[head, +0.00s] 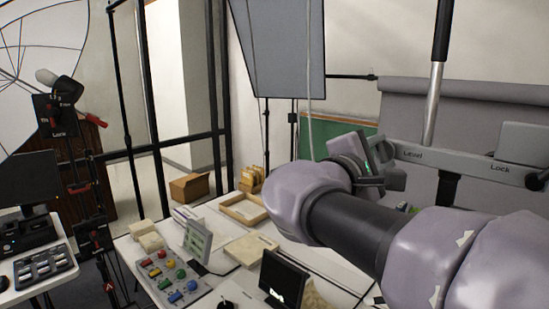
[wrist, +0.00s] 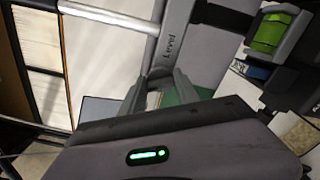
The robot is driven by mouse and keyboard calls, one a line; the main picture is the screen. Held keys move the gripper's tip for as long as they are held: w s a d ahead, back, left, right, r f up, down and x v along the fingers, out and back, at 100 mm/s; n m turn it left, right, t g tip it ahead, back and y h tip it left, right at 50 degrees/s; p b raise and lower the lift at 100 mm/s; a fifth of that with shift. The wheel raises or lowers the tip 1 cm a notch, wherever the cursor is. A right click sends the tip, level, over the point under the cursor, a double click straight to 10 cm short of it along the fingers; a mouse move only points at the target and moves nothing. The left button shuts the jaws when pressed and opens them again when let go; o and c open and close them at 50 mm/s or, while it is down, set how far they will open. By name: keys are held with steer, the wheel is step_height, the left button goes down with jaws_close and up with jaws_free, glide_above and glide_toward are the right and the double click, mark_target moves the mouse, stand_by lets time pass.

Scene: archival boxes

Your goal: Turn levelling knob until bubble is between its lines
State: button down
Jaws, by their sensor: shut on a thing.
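The grey bar marked "Level" and "Lock" (head: 462,163) runs across the right of the head view. Its "Level" part (wrist: 178,32) also shows in the wrist view. My gripper (wrist: 162,88) is shut on the grey levelling knob (wrist: 160,73) at the bar's end beside the "Level" word; the fingers partly hide the knob. In the head view my gripper (head: 378,160) is at the bar's left end, and the knob is hidden there. A bright green block, possibly the level vial (wrist: 269,34), sits in a grey holder at upper right. I cannot make out a bubble or its lines.
A pale pole (head: 433,95) rises behind the bar. A grey backdrop roll (head: 480,92) and a hanging softbox panel (head: 277,48) stand behind. The table below holds a button panel (head: 172,278), a dark monitor (head: 284,277) and a wooden tray (head: 243,211).

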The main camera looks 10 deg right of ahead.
stand_by(0.4)
steer(key=c, duration=0.9)
jaws_free()
steer(key=p+v, duration=0.3)
steer(key=v, duration=1.4)
